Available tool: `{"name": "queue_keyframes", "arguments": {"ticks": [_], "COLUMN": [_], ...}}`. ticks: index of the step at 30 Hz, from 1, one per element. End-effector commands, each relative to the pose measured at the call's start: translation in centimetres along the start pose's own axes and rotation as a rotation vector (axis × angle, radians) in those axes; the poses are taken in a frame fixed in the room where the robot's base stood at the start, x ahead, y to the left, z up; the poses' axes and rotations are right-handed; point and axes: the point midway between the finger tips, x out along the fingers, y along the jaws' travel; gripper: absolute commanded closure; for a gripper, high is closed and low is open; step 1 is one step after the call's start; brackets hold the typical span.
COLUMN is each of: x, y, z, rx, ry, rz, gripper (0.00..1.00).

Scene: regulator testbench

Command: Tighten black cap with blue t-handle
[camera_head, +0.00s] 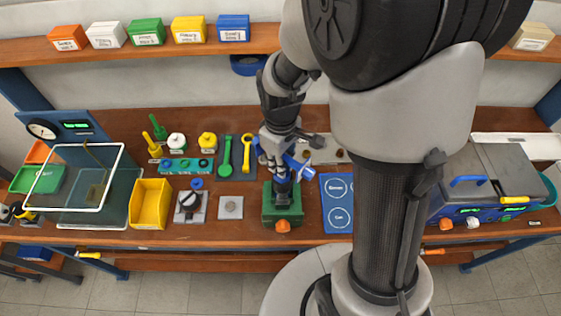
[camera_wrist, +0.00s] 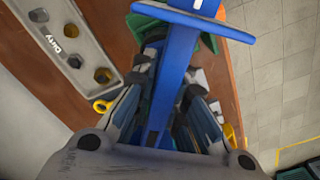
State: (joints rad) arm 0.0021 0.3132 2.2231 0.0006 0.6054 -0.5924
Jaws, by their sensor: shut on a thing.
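My gripper (camera_head: 283,172) is shut on the blue t-handle (camera_wrist: 178,70). In the wrist view the handle's long shaft runs between the fingers, with its crossbar (camera_wrist: 193,20) at the top of the picture. In the head view part of the blue t-handle (camera_head: 297,166) shows beside the fingers. My gripper is just above the green fixture (camera_head: 271,216), which has an orange knob (camera_head: 282,226) in front. A dark part (camera_head: 283,190) shows over the fixture; I cannot tell whether it is the black cap or my fingers. Contact between handle and cap is hidden.
A yellow bin (camera_head: 150,204), a plate with a black-and-white part (camera_head: 189,206) and a bare grey plate (camera_head: 230,207) stand to the left. A blue mat (camera_head: 337,203) lies to the right. A grey holed tray marked Dirty (camera_wrist: 66,50) shows in the wrist view.

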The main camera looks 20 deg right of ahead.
Motion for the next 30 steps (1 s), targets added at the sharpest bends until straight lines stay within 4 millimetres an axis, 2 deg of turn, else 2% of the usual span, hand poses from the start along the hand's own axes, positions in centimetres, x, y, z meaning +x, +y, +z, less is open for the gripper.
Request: {"name": "queue_keyframes", "arguments": {"ticks": [5, 11, 18, 24, 30], "x": [-0.05, -0.05, -0.04, -0.05, -0.04], "y": [0.04, 0.12, 0.12, 0.2, 0.2], "z": [-0.04, -0.04, -0.04, -0.03, -0.04], "rx": [0.011, 0.137, 0.144, 0.271, 0.279], "ry": [0.001, 0.002, 0.002, 0.002, 0.002], "rz": [0.001, 0.001, 0.001, 0.001, 0.001], "gripper": [1.0, 1.0, 1.0, 1.0, 1.0]}}
